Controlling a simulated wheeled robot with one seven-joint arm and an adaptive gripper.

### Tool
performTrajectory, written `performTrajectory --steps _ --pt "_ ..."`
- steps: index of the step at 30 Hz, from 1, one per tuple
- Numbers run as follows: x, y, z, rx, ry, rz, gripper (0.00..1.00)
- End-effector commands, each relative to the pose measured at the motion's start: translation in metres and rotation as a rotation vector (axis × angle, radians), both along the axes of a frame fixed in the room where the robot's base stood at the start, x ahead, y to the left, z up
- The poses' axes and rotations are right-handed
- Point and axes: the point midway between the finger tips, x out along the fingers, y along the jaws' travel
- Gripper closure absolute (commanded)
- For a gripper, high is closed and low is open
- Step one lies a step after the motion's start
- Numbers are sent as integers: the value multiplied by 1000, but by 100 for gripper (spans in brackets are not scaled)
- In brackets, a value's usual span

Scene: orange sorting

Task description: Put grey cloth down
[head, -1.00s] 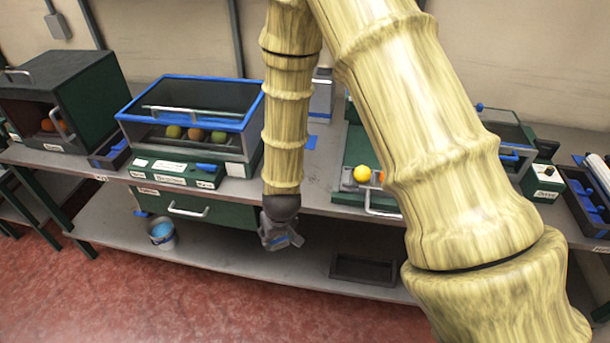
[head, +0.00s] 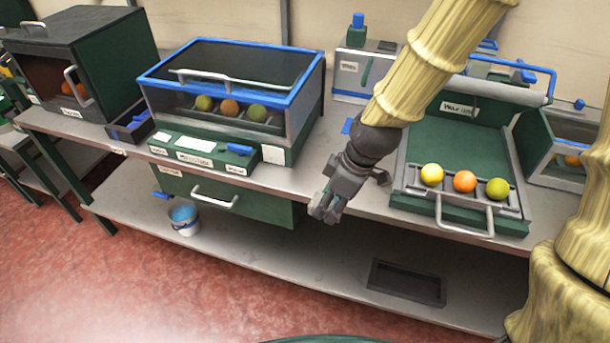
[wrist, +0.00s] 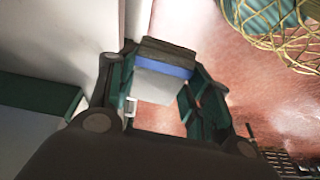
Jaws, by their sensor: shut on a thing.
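My gripper (head: 325,207) hangs in front of the bench's front edge, between the glass-fronted box and the open tray unit. In the wrist view its two green-lined fingers (wrist: 160,97) are on either side of a small piece with a dark grey top, a blue band and a pale grey lower part. I take this piece to be the grey cloth (wrist: 164,86). It is small and partly hidden in the head view, and its folds cannot be made out.
The bench top (head: 292,180) has a narrow clear strip near my gripper. A tray unit (head: 455,150) with three fruits stands right; a blue-rimmed glass box (head: 225,88) stands left. The lower shelf (head: 300,265) holds a bucket (head: 183,218) and a dark shallow tray (head: 405,283).

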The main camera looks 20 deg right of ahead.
Motion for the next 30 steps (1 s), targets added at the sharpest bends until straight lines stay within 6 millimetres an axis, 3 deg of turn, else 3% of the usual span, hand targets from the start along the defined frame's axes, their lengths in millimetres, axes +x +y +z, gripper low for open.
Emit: performTrajectory --steps 4,8,24,30 --pt "-5 -1 1 0 -5 47 77" --pt "8 -3 1 -1 -5 53 77" --pt "117 -5 -9 0 -5 51 77" --pt "146 -4 -12 -1 -5 52 77"
